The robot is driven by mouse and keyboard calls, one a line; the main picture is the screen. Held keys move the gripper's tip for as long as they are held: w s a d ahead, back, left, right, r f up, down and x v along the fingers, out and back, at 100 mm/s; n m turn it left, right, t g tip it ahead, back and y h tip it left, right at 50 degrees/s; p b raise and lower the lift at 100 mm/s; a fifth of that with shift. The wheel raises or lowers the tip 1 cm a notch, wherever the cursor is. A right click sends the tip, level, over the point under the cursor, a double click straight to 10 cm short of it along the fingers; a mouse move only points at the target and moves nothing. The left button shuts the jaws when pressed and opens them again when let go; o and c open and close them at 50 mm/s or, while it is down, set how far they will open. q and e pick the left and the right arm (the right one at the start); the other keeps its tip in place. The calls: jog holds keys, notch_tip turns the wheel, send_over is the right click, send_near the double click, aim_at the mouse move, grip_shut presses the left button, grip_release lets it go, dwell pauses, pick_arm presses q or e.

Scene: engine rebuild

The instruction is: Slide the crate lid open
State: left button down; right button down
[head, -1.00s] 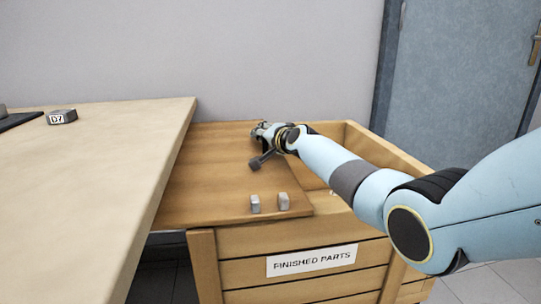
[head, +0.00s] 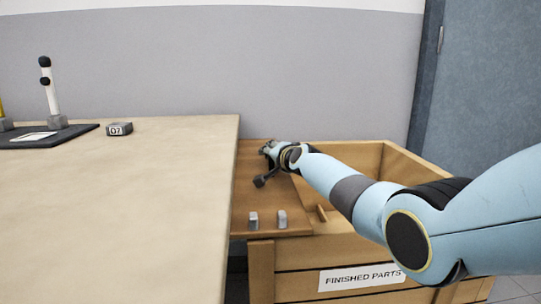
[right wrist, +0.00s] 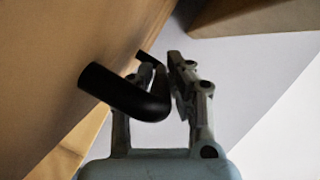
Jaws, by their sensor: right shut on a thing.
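The wooden lid (head: 262,202) lies over the left part of the crate (head: 300,257), which is labelled "FINISHED PARTS". The lid's left part is hidden behind the workbench edge. The right part of the crate is uncovered. A black handle (head: 260,181) stands on the lid; it also shows as a bent black bar in the right wrist view (right wrist: 122,92). My right gripper (head: 268,150) is shut on the handle near the lid's far side. In the right wrist view its fingers (right wrist: 172,85) close around the bar. My left gripper is not in view.
The workbench (head: 130,200) rises at left, with a "07" block (head: 119,129) and a dark mat (head: 75,137). The wall is behind, a blue door (head: 490,80) at right.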

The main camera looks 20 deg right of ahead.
jog(key=c, duration=1.3)
grip_release()
notch_tip(320, 180, up, 2)
send_over(289, 183)
jog(key=shift+s+a+r, duration=0.1)
jog(key=shift+r, duration=0.1)
